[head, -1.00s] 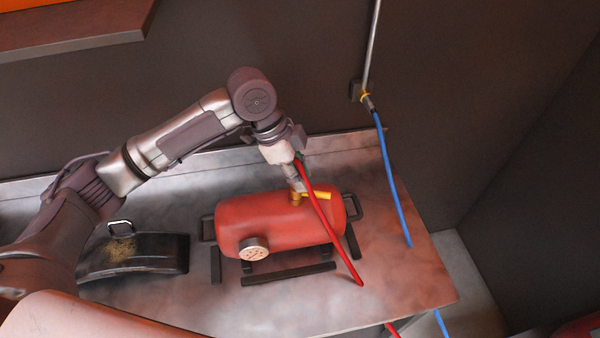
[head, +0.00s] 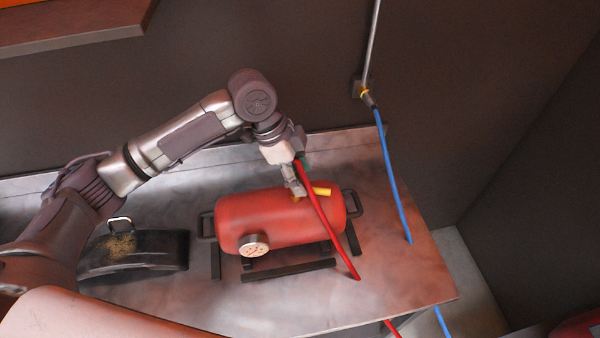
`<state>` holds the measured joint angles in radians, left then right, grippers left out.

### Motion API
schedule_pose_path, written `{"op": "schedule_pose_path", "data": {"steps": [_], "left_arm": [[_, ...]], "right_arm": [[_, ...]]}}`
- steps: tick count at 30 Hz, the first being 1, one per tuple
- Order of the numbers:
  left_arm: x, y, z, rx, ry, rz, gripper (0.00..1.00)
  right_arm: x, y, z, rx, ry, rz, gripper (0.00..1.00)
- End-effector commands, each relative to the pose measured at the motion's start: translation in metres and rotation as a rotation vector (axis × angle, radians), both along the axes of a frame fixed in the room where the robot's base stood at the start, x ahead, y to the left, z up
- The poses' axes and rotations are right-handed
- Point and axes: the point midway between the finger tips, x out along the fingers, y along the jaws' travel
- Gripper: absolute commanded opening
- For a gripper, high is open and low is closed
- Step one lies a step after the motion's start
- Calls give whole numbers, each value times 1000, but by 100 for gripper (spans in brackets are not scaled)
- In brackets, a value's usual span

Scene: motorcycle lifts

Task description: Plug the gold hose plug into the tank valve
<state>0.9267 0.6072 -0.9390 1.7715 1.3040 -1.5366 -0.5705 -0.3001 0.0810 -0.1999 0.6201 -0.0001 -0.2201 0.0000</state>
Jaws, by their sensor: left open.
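The red tank (head: 268,220) lies on its side on the metal bench, with a round white gauge (head: 254,245) on its near side. A yellow valve lever (head: 322,191) shows on its top right. My left gripper (head: 298,190) points down, open, right at the valve on top of the tank, and covers the valve body. A red hose (head: 325,222) runs from beside my left gripper down across the tank to the bench front. I cannot make out the gold plug; the gripper and hose hide that spot. My right gripper is not in view.
A black container with a metal handle (head: 158,252) stands left of the tank. A blue hose (head: 394,185) hangs from a wall fitting at the right. A shelf (head: 70,38) juts out at upper left.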

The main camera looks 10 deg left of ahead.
Motion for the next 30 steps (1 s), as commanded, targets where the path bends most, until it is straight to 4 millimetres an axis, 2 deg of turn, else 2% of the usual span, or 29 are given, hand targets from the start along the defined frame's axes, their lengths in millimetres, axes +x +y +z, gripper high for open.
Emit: {"op": "schedule_pose_path", "data": {"steps": [4, 7, 15, 21, 25, 30], "left_arm": [[0, 1, 3, 0, -1, 0, 58], [1, 5, 14, -1, -4, 2, 58], [0, 27, 66, 0, -5, 2, 58], [-1, 40, 98, -1, -3, 1, 58], [-2, 44, 108, 0, -1, 0, 58], [-2, 46, 111, 0, 0, 0, 58]], "right_arm": [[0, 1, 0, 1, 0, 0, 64], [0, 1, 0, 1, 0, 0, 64], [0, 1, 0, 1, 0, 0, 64], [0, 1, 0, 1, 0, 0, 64], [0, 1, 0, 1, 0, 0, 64], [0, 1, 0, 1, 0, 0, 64]]}}
